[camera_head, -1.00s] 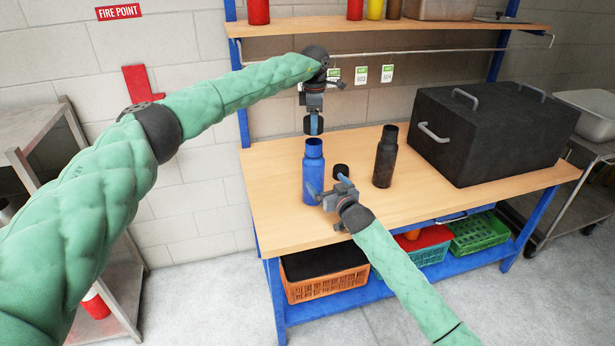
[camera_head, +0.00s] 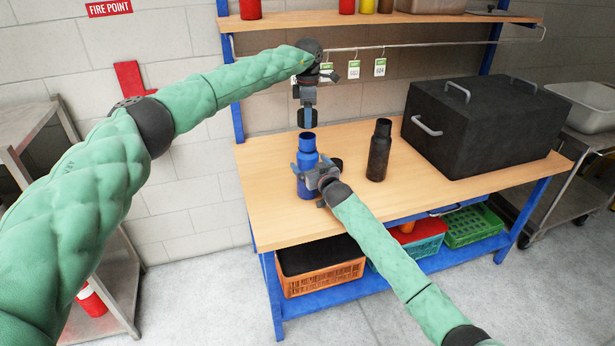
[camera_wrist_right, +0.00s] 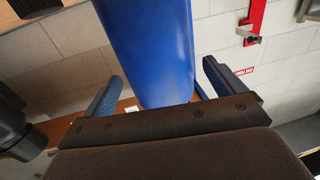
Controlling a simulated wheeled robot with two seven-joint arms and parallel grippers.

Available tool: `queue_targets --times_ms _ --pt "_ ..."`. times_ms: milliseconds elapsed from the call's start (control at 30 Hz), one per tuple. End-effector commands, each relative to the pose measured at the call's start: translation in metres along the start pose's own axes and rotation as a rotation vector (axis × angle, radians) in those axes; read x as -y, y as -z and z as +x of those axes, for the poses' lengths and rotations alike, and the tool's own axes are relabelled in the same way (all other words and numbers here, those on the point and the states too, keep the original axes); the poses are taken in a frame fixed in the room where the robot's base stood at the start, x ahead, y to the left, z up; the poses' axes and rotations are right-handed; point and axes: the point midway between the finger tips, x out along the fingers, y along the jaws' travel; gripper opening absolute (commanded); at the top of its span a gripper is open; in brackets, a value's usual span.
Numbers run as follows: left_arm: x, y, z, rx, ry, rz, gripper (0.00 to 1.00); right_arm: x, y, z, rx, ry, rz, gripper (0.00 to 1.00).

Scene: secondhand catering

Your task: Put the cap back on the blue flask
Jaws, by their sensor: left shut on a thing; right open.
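The blue flask (camera_head: 306,143) stands upright and open-topped near the left end of the wooden bench. My left gripper (camera_head: 308,121) points down, shut on a black cap (camera_head: 301,118), which it holds just above the flask's mouth with a small gap. My right gripper (camera_head: 309,165) is open at the flask's body, its fingers on either side. In the right wrist view the blue flask (camera_wrist_right: 150,45) rises between the two spread fingers (camera_wrist_right: 160,88); I cannot tell whether they touch it. A dark shape, perhaps a second cap (camera_head: 337,162), is mostly hidden behind my right gripper.
A black flask (camera_head: 379,150) stands to the right of the blue one. A large black box (camera_head: 485,125) fills the bench's right side. A shelf (camera_head: 390,20) with a hook rail (camera_head: 430,49) runs above. The bench's front left (camera_head: 275,220) is clear.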

Motion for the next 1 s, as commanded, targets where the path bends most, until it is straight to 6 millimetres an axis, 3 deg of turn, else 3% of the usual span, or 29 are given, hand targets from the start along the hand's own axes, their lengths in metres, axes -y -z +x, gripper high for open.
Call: queue_targets --times_ms 300,700,1000 --pt "0.0 0.0 0.0 0.0 0.0 0.0 0.35 -0.001 0.001 0.034 -0.001 -0.001 -0.001 0.95" --pt "0.0 0.0 0.0 0.0 0.0 0.0 0.35 0.0 0.0 0.038 0.0 0.0 0.0 0.95" --pt "0.0 0.0 0.0 0.0 0.0 0.0 0.35 0.0 0.0 0.038 0.0 0.0 0.0 0.38"
